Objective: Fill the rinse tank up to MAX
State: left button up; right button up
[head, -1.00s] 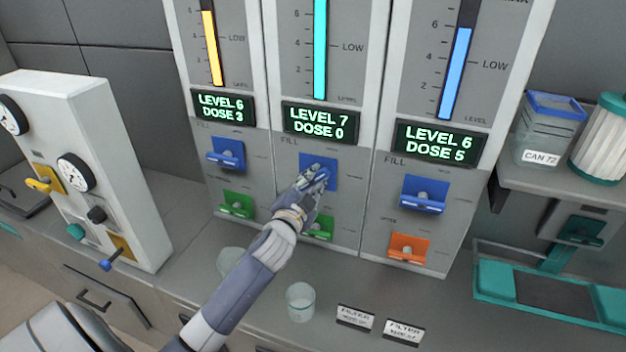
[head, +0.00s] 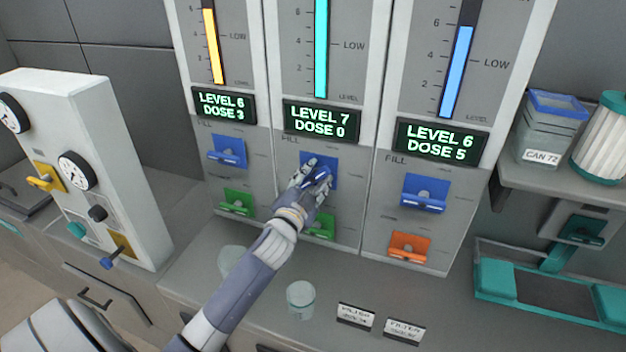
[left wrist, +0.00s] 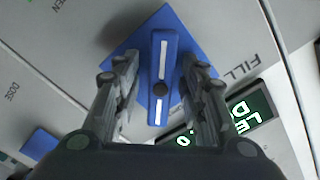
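Three tank columns stand side by side, with yellow, teal and blue level bars; no tank name is legible, so I cannot tell which is the rinse tank. The middle display (head: 321,121) reads LEVEL 7, DOSE 0, and its teal bar (head: 321,45) runs out of the top of the view. My left gripper (head: 318,178) is at the middle blue FILL valve (head: 333,168). In the left wrist view, its open fingers (left wrist: 160,95) stand on either side of the blue lever (left wrist: 162,60), with narrow gaps visible. My right gripper is not in view.
The left display (head: 223,105) reads LEVEL 6, DOSE 3; the right display (head: 439,142) reads LEVEL 6, DOSE 5. Green valves (head: 237,203) and an orange valve (head: 409,247) sit below. A clear beaker (head: 301,299) stands on the counter. A gauge panel (head: 105,130) is at left.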

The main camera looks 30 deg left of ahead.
pick_arm(q)
jog(key=v, duration=1.2)
jog(key=shift+f, duration=0.1)
dwell(1.9)
jog(key=p+x, duration=0.1)
jog(key=x, duration=1.1)
jog(key=shift+p, duration=0.35)
jog(key=shift+s, duration=0.1)
grip_shut()
